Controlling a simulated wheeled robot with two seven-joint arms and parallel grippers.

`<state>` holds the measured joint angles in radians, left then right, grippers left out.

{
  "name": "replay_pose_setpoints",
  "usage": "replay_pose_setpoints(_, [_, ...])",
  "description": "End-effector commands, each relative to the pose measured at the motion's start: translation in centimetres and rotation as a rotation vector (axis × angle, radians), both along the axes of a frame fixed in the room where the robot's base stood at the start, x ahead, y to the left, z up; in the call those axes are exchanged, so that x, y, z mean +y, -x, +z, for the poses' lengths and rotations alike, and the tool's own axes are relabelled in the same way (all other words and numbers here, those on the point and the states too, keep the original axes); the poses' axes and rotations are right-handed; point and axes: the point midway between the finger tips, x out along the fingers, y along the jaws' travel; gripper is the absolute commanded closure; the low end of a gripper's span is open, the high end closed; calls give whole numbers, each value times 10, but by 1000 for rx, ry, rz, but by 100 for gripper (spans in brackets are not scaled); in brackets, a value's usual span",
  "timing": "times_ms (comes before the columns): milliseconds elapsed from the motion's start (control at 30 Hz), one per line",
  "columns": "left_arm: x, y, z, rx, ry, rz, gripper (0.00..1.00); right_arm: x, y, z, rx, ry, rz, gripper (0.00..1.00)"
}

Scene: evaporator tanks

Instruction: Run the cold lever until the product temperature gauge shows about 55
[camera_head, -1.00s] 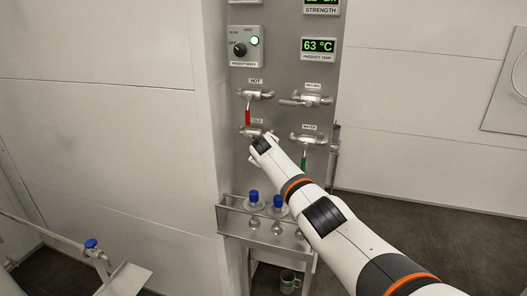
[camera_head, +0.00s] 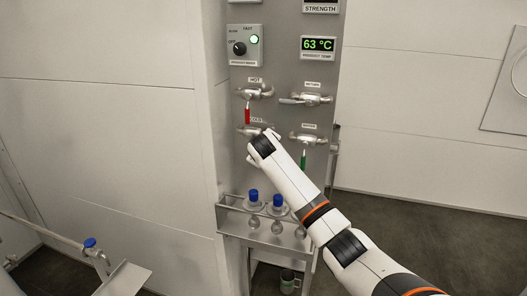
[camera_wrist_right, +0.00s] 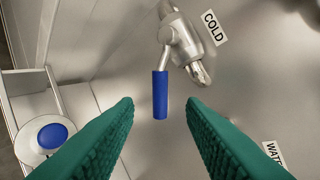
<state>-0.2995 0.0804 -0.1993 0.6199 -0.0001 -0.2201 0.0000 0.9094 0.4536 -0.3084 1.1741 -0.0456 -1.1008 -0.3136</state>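The product temperature gauge (camera_head: 319,44) shows 63 °C in green digits. The cold valve (camera_head: 247,130) is on the steel panel below the hot valve, partly covered by my right wrist in the head view. In the right wrist view the valve body (camera_wrist_right: 185,42) shows beside its COLD label, and its blue lever (camera_wrist_right: 160,92) points down in the picture. My right gripper (camera_wrist_right: 160,104) is open, with green fingers on either side of the lever's free end and visible gaps to both. The head view hides these fingers. My left gripper is not in view.
The hot valve's red lever (camera_head: 247,115) and the water valve's green lever (camera_head: 303,160) hang down close by. The return valve's grey lever (camera_head: 291,101) lies sideways. A shelf (camera_head: 228,227) below holds blue-capped flasks (camera_head: 253,196). A mug (camera_head: 288,283) stands underneath.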

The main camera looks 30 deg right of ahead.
Motion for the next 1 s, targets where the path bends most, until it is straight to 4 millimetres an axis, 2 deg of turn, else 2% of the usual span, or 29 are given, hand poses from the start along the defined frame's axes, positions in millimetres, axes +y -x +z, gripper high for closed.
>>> replay_pose_setpoints(200, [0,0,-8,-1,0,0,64,11,20,12,-1,2,-1,63])
replay_pose_setpoints(333, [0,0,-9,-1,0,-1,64,15,26,16,1,1,-1,63])
replay_pose_setpoints(1000, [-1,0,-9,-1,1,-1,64,16,27,17,1,0,-1,63])
